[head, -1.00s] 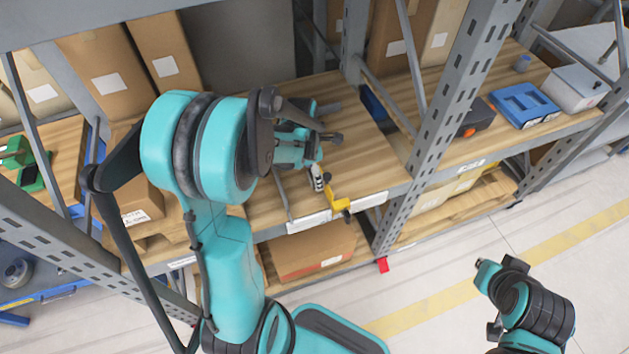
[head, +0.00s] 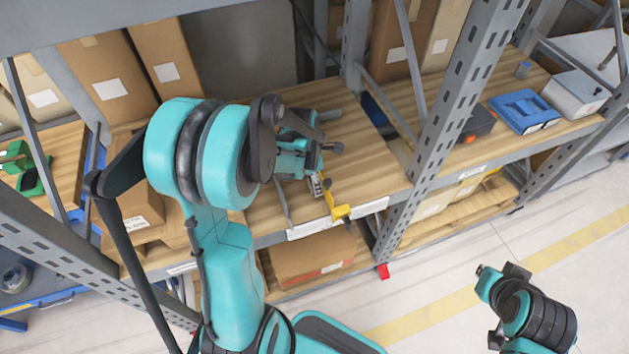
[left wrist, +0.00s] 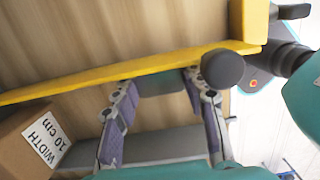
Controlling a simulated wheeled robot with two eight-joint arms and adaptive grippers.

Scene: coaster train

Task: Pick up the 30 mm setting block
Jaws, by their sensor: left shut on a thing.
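A grey-green block (left wrist: 160,84) sits between the fingertips of my left gripper (left wrist: 160,88) in the left wrist view. I take it for the 30 mm setting block; no size marking on it is readable. The two purple-padded fingers close on its sides. In the head view my left gripper (head: 317,186) is over the front of the middle wooden shelf, and the block cannot be made out there. My right gripper (head: 488,272) is low at the right over the floor, away from the shelf; its fingers are too small to judge.
A yellow bar (left wrist: 130,68) runs just beyond the fingertips; its yellow end (head: 341,211) shows at the shelf's front edge. A carton (left wrist: 30,140) labelled "WIDTH 10 cm" is close by. A rack upright (head: 452,90) stands right of the arm. Bare shelf (head: 375,165) lies right of the gripper.

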